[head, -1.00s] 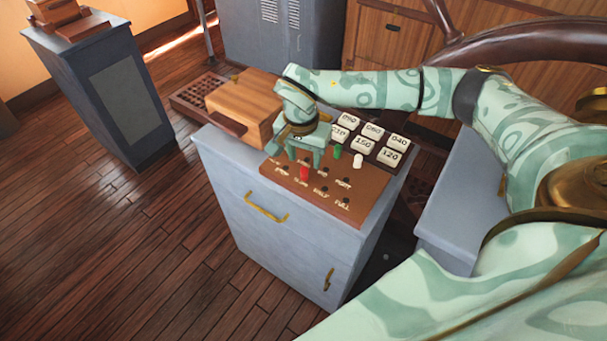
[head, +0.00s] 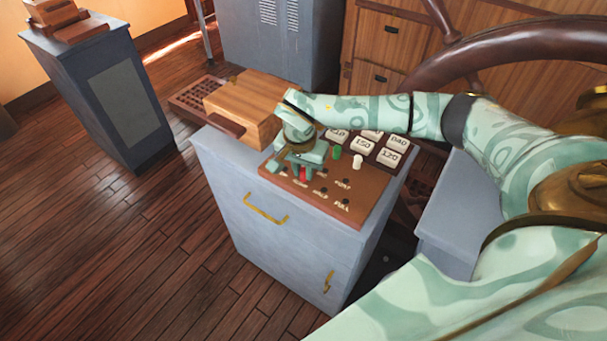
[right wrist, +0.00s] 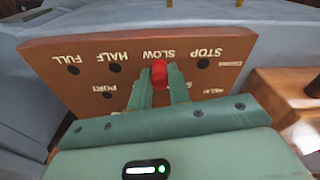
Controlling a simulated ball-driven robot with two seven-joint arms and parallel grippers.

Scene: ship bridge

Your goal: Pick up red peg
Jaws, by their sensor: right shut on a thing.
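The red peg (right wrist: 159,73) is between the fingertips of my right gripper (right wrist: 158,82) in the right wrist view, by the SLOW label of the brown peg board (right wrist: 100,50). My right gripper is shut on it. In the head view the red peg (head: 303,172) shows partly under my right gripper (head: 301,170), low over the board (head: 335,197). I cannot tell whether the peg's lower end is in its hole. My left gripper is not in view.
A green peg (head: 337,152) and a white peg (head: 357,161) stand close by on the board. White numbered blocks (head: 364,147) lie behind them, and a wooden box (head: 245,105) stands to the left. All are on a grey cabinet (head: 240,175).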

